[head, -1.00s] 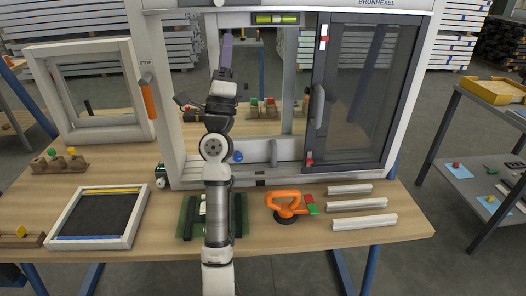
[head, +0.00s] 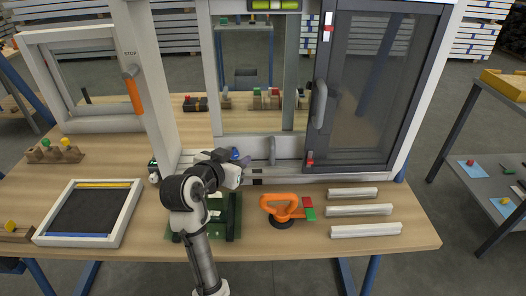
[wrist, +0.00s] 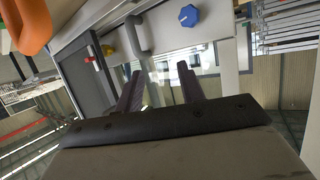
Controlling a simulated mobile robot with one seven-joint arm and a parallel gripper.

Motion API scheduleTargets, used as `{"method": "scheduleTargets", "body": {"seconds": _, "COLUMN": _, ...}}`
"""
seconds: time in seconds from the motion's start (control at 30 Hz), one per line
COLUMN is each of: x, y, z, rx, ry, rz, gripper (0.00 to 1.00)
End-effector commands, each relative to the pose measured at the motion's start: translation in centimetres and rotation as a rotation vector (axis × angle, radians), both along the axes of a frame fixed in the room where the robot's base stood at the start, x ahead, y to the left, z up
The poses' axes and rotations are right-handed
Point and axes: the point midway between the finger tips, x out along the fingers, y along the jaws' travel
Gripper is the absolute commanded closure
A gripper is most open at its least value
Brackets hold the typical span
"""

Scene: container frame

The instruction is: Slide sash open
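The sash (head: 331,95) is a dark-framed glass panel in the right part of the white frame (head: 150,80). Its long grey vertical handle (head: 320,104) is on its left edge. Red tabs sit near the sash's upper and lower left corners. The left part of the frame is an open gap. My gripper (head: 247,168) is low, by the frame's bottom rail, left of the sash and apart from its handle. In the wrist view my gripper (wrist: 160,85) has its two fingers spread, with nothing between them. A grey handle (wrist: 137,35) shows beyond the fingers there.
A blue knob (head: 236,155) is on the bottom rail close to my gripper. An orange suction lifter (head: 284,208) and several white bars (head: 360,210) lie on the table in front. An orange lever (head: 133,92) is on the left post. A bordered dark tray (head: 87,211) lies left.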

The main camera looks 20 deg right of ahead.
Motion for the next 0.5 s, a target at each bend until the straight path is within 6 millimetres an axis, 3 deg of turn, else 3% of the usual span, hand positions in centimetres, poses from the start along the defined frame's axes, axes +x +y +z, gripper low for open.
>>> {"method": "scheduleTargets", "body": {"seconds": 0.1, "x": -2.3, "y": -1.3, "z": -0.7, "rx": -0.004, "ry": 0.046, "rz": -0.104, "gripper": 0.61}}
{"method": "scheduleTargets", "body": {"seconds": 0.2, "x": -2.9, "y": -1.9, "z": -1.0, "rx": -0.005, "ry": 0.059, "rz": -0.137, "gripper": 0.61}}
{"method": "scheduleTargets", "body": {"seconds": 0.5, "x": -0.2, "y": -5.3, "z": -2.6, "rx": -0.005, "ry": 0.064, "rz": -0.143, "gripper": 0.61}}
